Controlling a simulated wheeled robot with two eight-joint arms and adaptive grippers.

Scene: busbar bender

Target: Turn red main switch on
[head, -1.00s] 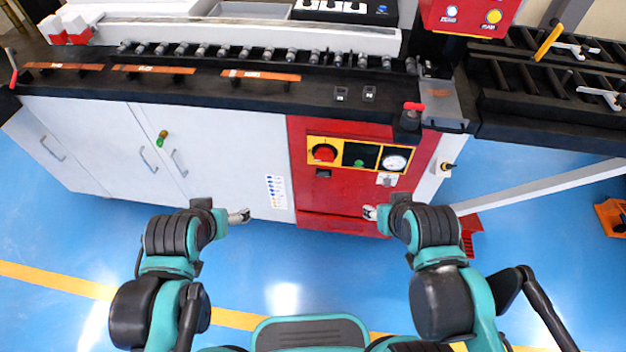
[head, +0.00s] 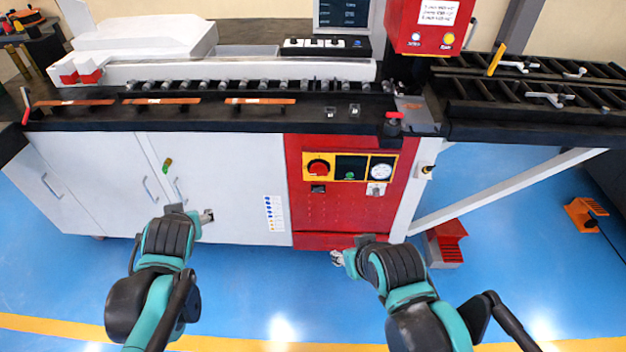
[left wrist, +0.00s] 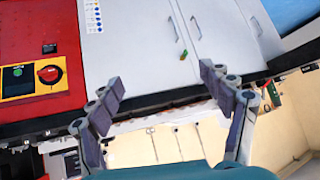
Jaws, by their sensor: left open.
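The red main switch (head: 318,168) is a round red knob on a yellow plate on the red front panel of the machine. It also shows in the left wrist view (left wrist: 49,74), at the left of a tilted picture. My left gripper (head: 207,216) is in front of the white cabinet doors, left of and below the switch and apart from it. In the left wrist view my left gripper (left wrist: 166,92) has its fingers wide apart with nothing between them. My right gripper (head: 338,257) is low in front of the panel's bottom edge; its fingers are too small to read.
Beside the switch are a dark window with a green button (head: 350,175) and a round gauge (head: 382,171). The black worktop (head: 220,118) overhangs the panel. A red foot pedal box (head: 447,243) and an orange pedal (head: 585,213) stand on the blue floor.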

